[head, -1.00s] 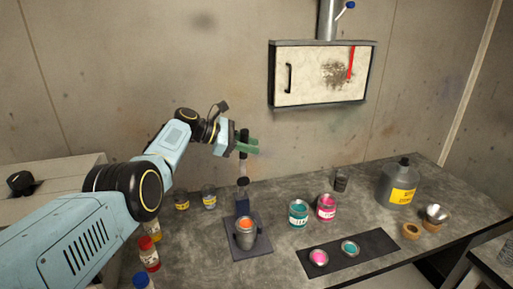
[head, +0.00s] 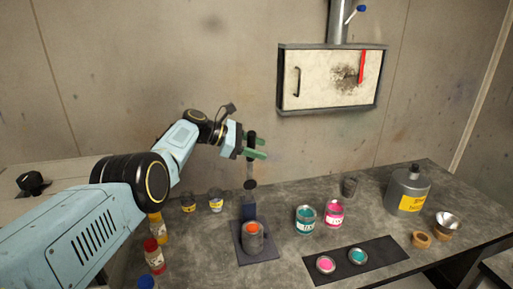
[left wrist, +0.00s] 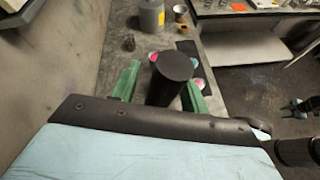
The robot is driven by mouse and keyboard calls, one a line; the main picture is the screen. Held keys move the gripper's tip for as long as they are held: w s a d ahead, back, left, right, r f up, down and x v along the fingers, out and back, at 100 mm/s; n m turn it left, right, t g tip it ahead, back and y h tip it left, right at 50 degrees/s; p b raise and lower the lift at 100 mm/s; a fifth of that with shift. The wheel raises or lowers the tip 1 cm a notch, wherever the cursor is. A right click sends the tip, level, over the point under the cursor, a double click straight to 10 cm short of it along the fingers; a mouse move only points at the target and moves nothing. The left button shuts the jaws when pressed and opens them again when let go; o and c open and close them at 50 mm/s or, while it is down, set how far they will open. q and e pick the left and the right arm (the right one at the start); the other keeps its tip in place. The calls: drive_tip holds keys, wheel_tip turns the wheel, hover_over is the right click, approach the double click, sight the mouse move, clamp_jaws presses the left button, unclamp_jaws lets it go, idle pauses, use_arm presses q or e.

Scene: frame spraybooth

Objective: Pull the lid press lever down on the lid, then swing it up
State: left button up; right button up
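A tin with an orange top (head: 252,240) sits on the plate in front of the post. My left gripper (head: 261,148) is at the handle, its green fingers on either side. In the left wrist view the handle (left wrist: 172,70) stands between the fingers, with a visible gap at the left finger; the gripper looks open. My right gripper is not in view.
Teal (head: 305,220) and pink (head: 334,214) tins stand right of the press, behind a dark mat (head: 392,251). A grey jug (head: 408,188) stands further right. Bottles (head: 154,256) and small jars (head: 216,202) are to the left. A wall cabinet (head: 318,78) hangs behind.

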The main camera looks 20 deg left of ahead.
use_arm(q)
drive_tip(key=shift+s+a+r+p, duration=0.15)
drive_tip(key=shift+a+r+p, duration=0.2)
drive_tip(key=shift+p, duration=0.15)
drive_tip(key=shift+p+v, duration=1.05)
drive_tip(key=shift+v, duration=0.05)
drive_tip(key=b+v, duration=0.1)
drive_tip(key=v, duration=0.9)
drive_tip(key=shift+a, duration=0.2)
drive_tip(key=shift+f, duration=0.15)
